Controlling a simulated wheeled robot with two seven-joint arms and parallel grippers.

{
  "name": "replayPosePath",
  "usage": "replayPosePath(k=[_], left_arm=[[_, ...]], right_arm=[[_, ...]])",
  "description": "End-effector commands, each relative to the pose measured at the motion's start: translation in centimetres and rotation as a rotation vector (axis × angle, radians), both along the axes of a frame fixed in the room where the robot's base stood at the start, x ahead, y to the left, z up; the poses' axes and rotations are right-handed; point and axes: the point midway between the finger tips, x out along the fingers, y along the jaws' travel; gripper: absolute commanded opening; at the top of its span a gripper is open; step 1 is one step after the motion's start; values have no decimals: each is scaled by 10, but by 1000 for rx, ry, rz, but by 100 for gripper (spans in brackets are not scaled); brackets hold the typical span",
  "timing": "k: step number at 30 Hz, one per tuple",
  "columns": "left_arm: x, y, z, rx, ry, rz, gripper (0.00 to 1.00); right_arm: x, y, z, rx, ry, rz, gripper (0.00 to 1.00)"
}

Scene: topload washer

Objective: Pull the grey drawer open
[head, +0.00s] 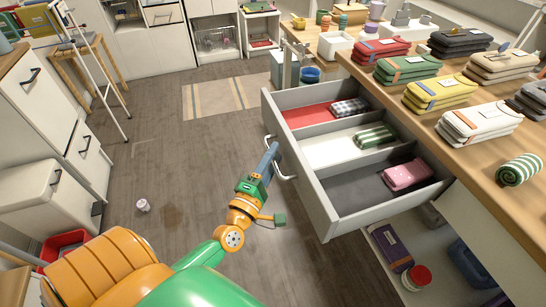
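The grey drawer (324,204) stands pulled well out from under the wooden counter, and its three compartments show. A red-lined one holds a checked rolled cloth (349,107), a white one a green-striped cloth (375,136), a dark one a pink dotted cloth (407,174). The silver handle (287,178) is on the drawer's front. My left gripper (272,153) is at the handle, its blue-grey fingers close together across the bar and appearing shut on it. The fingers hide the handle's middle. My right gripper is out of view.
Folded cloth stacks (484,120) and a green-striped roll (518,169) lie on the counter (395,107). Below the drawer is a shelf with a red-lidded jar (416,277). A small pinkish object (143,205) lies on the floor. White cabinets (45,120) stand left; the middle floor is mostly clear.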

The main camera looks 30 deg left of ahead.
Motion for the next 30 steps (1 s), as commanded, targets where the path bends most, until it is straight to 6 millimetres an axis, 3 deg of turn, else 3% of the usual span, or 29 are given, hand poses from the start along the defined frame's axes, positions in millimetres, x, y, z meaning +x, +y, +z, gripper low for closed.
replayPosePath(k=[4, 9, 14, 27, 29, 30], left_arm=[[-9, -1, -3, 0, 3, -1, 44], [-46, -6, -10, 0, 6, -2, 44], [-67, -9, -11, 1, 3, -1, 44], [-70, -9, -10, 4, 2, 0, 44], [-69, -11, -18, 51, 39, -7, 44], [-68, -15, -32, 129, 97, -21, 44]], right_arm=[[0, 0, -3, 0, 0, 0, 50], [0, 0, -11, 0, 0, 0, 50], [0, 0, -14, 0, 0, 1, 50], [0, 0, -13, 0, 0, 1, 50], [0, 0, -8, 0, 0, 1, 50], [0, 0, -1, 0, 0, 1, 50]])
